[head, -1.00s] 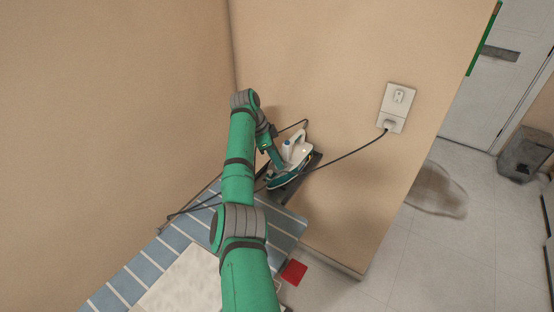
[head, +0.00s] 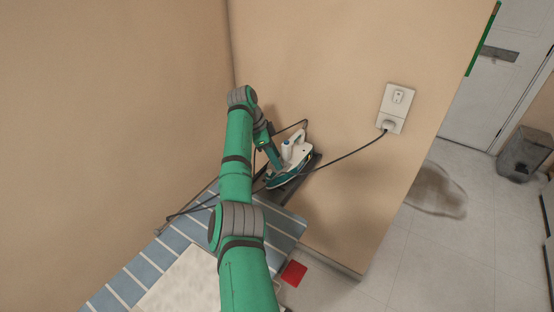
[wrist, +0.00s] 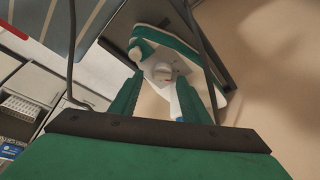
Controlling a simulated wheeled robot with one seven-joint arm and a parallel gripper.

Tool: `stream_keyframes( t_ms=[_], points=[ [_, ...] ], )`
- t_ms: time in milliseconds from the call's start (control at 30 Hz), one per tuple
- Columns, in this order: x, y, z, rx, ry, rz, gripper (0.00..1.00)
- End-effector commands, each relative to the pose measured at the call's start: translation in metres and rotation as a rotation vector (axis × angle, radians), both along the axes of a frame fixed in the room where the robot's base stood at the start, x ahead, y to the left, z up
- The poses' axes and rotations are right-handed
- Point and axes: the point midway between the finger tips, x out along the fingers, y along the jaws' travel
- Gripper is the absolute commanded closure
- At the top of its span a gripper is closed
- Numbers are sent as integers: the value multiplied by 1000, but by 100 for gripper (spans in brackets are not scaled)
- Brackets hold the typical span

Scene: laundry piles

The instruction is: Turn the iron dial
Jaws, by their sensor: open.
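The white and teal iron (head: 289,160) rests on a dark metal rest (head: 304,181) at the end of the striped ironing board (head: 172,247). It also shows in the wrist view (wrist: 198,64). The iron dial (wrist: 163,71) is a small pale round knob on the iron's body. My gripper (wrist: 158,95) is open, with its two green fingers pointing at the dial, one to each side of it in the picture. I cannot tell whether the fingers touch the iron. In the head view my arm hides part of the board and of the iron's near side.
A black cord runs from the iron to the wall socket (head: 393,107). A thin dark wire frame stands around the iron's rest, close to my gripper. The beige wall is close behind and beside it. A red square (head: 293,273) lies on the floor.

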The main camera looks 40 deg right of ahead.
Motion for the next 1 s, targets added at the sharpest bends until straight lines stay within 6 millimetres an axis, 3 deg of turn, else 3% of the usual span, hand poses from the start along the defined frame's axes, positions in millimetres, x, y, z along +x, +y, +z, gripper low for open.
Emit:
stream_keyframes(
  t_ms=[300, 500, 1000],
  points=[
    [11, 21, 56, -1, -1, 2, 57],
    [15, 29, 80, 0, -2, -1, 57],
    [18, 35, 88, 0, 0, 2, 57]
  ],
)
